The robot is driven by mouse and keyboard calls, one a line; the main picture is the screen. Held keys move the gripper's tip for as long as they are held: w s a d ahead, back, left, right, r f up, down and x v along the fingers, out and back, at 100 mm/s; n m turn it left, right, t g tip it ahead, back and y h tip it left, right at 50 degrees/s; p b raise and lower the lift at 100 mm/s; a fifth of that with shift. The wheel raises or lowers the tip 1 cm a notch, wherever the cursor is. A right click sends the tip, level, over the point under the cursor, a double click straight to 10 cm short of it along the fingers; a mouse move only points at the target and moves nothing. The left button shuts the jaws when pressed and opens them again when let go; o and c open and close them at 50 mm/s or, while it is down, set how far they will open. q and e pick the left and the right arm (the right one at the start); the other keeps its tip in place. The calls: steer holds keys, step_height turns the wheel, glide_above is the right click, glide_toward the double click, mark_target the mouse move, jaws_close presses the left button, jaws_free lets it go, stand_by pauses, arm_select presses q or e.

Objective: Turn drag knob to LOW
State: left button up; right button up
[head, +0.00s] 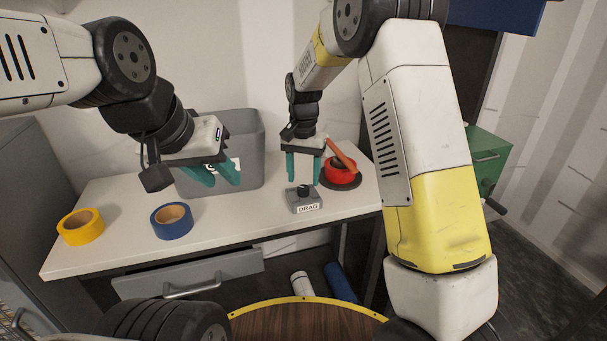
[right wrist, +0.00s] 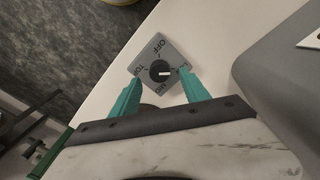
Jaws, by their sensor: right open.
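The drag knob (head: 303,190) is a dark round dial on a grey box labelled DRAG (head: 307,204), near the bench's front right. In the right wrist view the knob (right wrist: 158,71) has a white pointer mark toward the picture's right. My right gripper (head: 303,180) is open above the box. In the right wrist view its teal fingertips (right wrist: 160,76) stand apart on either side of the knob; contact cannot be told. My left gripper (head: 225,183) is open and empty above the bench.
On the white bench (head: 120,200) stand a yellow tape roll (head: 81,227), a blue tape roll (head: 172,221) and a grey bin (head: 245,150).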

mark_target(305, 188)
step_height(305, 188, up, 5)
steer(key=shift+f, duration=0.15)
steer(key=shift+s+d+r, duration=0.1)
steer(key=shift+d+r, duration=0.1)
steer(key=shift+r, duration=0.15)
steer(key=s+d+r+n+t+y, duration=0.2)
steer(key=s+d+r+t, duration=0.1)
steer(key=s+d+r, duration=0.8)
steer(key=s+d+r+n+t, duration=0.1)
steer(key=s+d+t, duration=0.2)
steer(key=s, duration=1.2)
steer(key=shift+s+n, duration=0.3)
steer(key=shift+n, duration=0.1)
